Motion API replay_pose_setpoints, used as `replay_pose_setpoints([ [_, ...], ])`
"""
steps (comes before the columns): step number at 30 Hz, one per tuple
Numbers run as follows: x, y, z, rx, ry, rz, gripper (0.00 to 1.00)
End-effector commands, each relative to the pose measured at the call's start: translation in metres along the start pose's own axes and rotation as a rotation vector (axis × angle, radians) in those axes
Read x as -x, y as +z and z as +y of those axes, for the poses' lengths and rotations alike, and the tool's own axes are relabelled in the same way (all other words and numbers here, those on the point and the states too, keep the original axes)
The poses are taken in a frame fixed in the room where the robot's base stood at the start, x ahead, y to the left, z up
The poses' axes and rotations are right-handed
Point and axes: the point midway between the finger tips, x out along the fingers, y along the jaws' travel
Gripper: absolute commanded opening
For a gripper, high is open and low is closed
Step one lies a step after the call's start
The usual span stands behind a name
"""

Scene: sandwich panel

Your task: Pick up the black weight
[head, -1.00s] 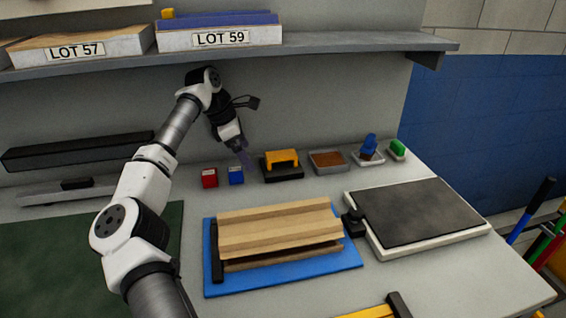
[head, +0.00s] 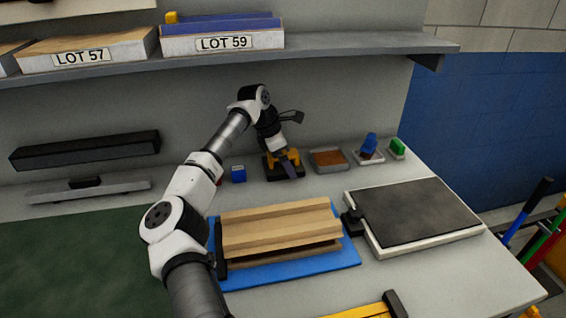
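A black block with a yellow handle (head: 268,163), which looks like the black weight, sits on the table at the back, near the wall. My gripper (head: 290,169) points down in front of it and covers its middle. Yellow shows on both sides of the fingers, and part of the black base shows below. I cannot tell whether the fingers touch the handle or are in front of it. The finger gap is too small and hidden to read.
A blue block (head: 238,174) stands left of the weight and a brown-filled tray (head: 329,160) right of it. In front are a wooden panel (head: 280,230) on a blue mat and a dark-topped plate (head: 415,213). A shelf (head: 350,48) overhangs the back.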

Motion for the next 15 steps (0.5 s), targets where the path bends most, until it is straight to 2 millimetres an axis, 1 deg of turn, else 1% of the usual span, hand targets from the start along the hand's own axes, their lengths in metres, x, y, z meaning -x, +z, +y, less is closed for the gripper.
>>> replay_pose_setpoints([
  [5, -0.0016, -0.0001, 0.0, 0.0, 0.0, 0.0, 1.0],
  [6, -0.0016, -0.0001, 0.0, 0.0, 0.0, 0.0, 0.99],
  [15, -0.0014, -0.0002, -0.0001, 0.0, 0.0, 0.0, 0.59],
])
